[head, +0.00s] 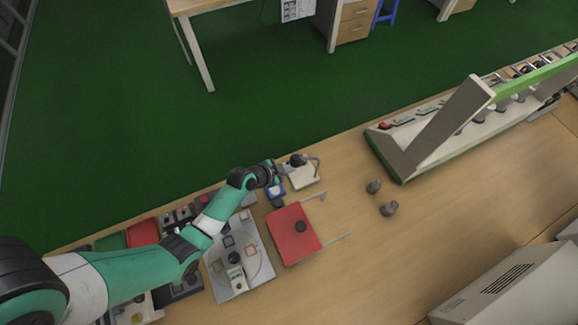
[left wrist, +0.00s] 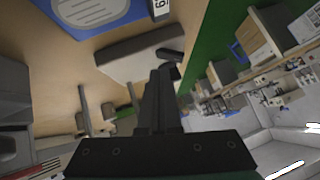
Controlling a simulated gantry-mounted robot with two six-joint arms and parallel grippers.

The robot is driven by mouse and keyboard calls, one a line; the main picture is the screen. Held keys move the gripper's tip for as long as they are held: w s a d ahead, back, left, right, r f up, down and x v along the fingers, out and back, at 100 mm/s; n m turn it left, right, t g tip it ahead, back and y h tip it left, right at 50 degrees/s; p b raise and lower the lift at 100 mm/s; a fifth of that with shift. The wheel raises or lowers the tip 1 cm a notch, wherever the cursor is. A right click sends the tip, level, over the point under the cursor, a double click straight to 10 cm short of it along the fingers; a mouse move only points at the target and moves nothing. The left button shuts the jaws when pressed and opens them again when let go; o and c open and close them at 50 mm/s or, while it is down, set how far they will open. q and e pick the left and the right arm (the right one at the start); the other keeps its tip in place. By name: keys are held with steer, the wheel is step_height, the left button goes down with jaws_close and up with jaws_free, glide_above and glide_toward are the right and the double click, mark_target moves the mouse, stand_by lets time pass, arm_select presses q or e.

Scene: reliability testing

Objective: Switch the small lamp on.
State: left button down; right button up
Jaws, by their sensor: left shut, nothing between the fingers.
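The small lamp has a pale square base (head: 304,178), a dark head and a thin curved grey neck, and stands near the table's far edge in the head view. My left gripper (head: 284,169) is at the left side of the lamp, close to its head. Whether it touches the lamp I cannot tell. In the left wrist view the shut, empty fingers (left wrist: 167,75) point at a pale slab that looks like the lamp base (left wrist: 135,52). A small dark part lies at the fingertips there. The lamp's switch cannot be made out. My right gripper is not in view.
A red board (head: 290,240) with a black knob lies in front. Two grey weights (head: 389,209) stand to the right, before a long green-and-white rack (head: 400,165). The table's middle right is clear.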

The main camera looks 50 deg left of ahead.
arm_select(q)
steer(key=r+p, duration=0.1)
steer(key=d+r+p, duration=0.1)
steer(key=r+p, duration=0.1)
steer(key=d+r+p, duration=0.1)
steer(key=p, duration=0.1)
steer(key=shift+s+d+r, duration=0.15)
steer(key=shift+s+r, duration=0.1)
steer(key=shift+s, duration=0.05)
steer(key=s+d+r+p, duration=0.2)
steer(key=s+r, duration=0.2)
steer(key=s, duration=0.4)
steer(key=shift+r, duration=0.25)
steer(key=shift+d, duration=0.1)
